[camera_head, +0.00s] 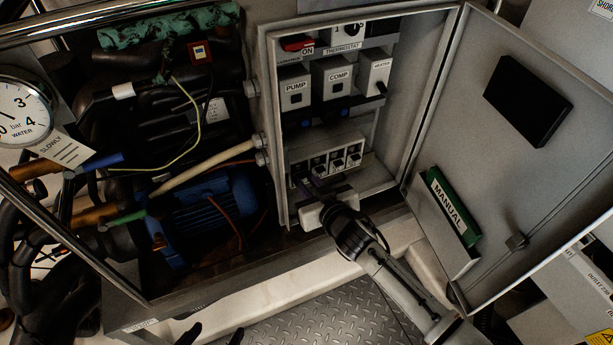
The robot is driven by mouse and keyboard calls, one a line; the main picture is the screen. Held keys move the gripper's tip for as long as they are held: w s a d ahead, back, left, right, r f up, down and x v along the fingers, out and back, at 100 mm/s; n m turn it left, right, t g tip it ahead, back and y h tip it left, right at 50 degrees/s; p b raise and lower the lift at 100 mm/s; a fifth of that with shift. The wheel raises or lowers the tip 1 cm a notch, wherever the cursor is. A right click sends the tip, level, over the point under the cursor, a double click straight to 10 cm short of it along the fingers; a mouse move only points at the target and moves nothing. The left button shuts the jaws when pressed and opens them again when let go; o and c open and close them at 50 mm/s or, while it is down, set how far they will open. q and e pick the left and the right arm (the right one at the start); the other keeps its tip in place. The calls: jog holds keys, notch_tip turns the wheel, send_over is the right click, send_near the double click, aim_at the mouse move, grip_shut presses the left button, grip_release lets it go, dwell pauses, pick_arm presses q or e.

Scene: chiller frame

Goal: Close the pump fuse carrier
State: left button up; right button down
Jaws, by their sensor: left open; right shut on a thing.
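A row of small fuse carriers with dark fronts sits low inside the open grey electrical box. The pump fuse carrier (296,168) appears to be the leftmost of the row; its lower part is hidden by my gripper, and its label is too small to read. My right gripper (310,187) reaches in from the lower right, with its fingertips at the lower front of this carrier, shut on it. How far the carrier is tilted out cannot be told. My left gripper (215,336) is open and empty at the bottom edge, only its dark fingertips showing.
Above are PUMP (295,88), COMP (338,80) and HEATER (376,70) modules and a thermostat knob (351,29). The box door (505,150) stands open at right, with a green manual (454,206) in its pocket. Pipes and a blue motor (205,215) fill the left.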

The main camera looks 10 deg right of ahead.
jog(key=c, duration=1.6)
grip_release()
jog(key=p+v, duration=0.1)
jog(key=v, duration=0.9)
jog(key=shift+s+d, duration=0.1)
jog(key=shift+s, duration=0.05)
jog(key=s+d+f+g, duration=0.1)
jog(key=s+d+f, duration=0.1)
jog(key=s+f, duration=0.2)
jog(key=s+d+f+m+g+h, duration=0.1)
jog(key=s+f, duration=0.4)
jog(key=s, duration=0.5)
jog(key=s+d+f+g, duration=0.2)
jog(key=s+d+f, duration=0.2)
jog(key=s, duration=0.3)
jog(key=shift+s+d+f+m+g+h, duration=0.3)
jog(key=shift+s+d+h, duration=0.1)
jog(key=shift+d, duration=0.2)
